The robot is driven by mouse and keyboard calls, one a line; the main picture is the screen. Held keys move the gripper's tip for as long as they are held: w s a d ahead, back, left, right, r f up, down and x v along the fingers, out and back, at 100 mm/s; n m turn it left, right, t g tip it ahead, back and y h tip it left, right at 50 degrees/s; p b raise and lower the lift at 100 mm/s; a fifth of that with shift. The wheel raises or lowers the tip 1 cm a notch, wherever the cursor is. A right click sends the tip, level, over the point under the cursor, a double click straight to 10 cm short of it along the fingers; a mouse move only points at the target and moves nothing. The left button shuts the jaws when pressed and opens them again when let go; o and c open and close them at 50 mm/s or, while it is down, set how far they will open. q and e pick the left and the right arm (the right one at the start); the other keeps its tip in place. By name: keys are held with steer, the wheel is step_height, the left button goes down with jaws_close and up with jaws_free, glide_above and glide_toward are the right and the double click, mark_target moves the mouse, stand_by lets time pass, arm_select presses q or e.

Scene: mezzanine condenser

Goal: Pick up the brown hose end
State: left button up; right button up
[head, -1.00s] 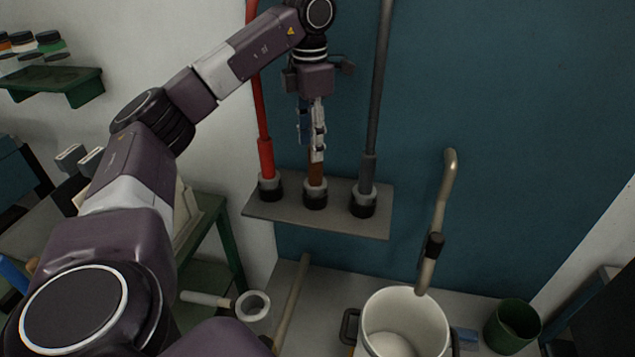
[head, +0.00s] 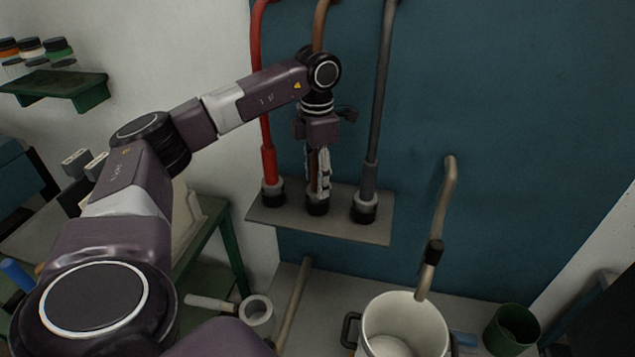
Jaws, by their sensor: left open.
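The brown hose (head: 321,27) hangs between a red hose (head: 265,90) and a grey hose (head: 381,95). Its lower end stands in the middle black-and-grey socket (head: 317,205) on a grey shelf plate. My left gripper (head: 318,185) points down at the brown hose end, just above that socket, with its fingers open. The fingers and wrist cover most of the hose end, so I cannot tell whether they touch it. My right gripper is not in view.
The red and grey hose ends stand close on either side on the shelf plate (head: 300,225). Below are a white bucket (head: 405,330), a bent tan pipe (head: 440,215), a green bin (head: 512,328) and a white roll (head: 256,312). A green wall shelf (head: 62,88) is at left.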

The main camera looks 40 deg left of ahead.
arm_select(q)
steer(key=shift+w, duration=0.1)
steer(key=c, duration=1.2)
jaws_close()
steer(key=shift+r, duration=0.15)
